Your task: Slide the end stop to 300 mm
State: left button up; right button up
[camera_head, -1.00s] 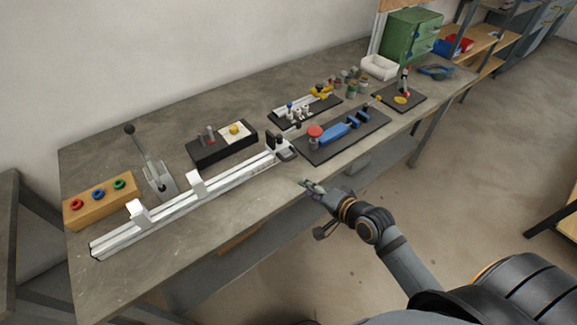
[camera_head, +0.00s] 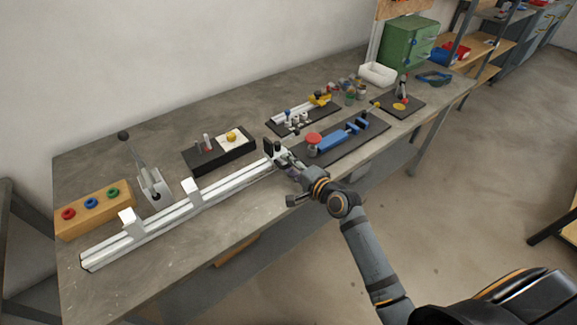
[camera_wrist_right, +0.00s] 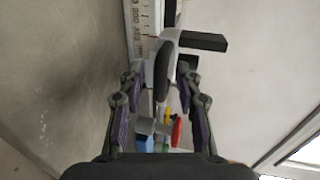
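The white rail (camera_head: 213,193) lies along the bench with a scale strip (camera_wrist_right: 144,32), which also shows in the right wrist view. Its numbers are too small to read surely. The end stop (camera_head: 271,148), with upright black parts, sits at the rail's right end. In the wrist view, its black handle (camera_wrist_right: 166,58) and grey body stand between my fingers. My right gripper (camera_head: 284,163) is at the end stop, and its fingers (camera_wrist_right: 160,80) are apart on both sides with gaps visible. Contact cannot be told. My left gripper is not in view.
Two white blocks (camera_head: 191,188) stand on the rail further left. A toggle lever (camera_head: 148,172) and a wooden button box (camera_head: 92,209) are beyond its left end. A black fixture (camera_head: 218,150) stands behind it. A dark plate with a blue vise (camera_head: 340,136) lies to the right.

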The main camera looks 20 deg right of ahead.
jog(key=shift+w+a+f, duration=0.1)
jog(key=shift+w, duration=0.2)
grip_shut()
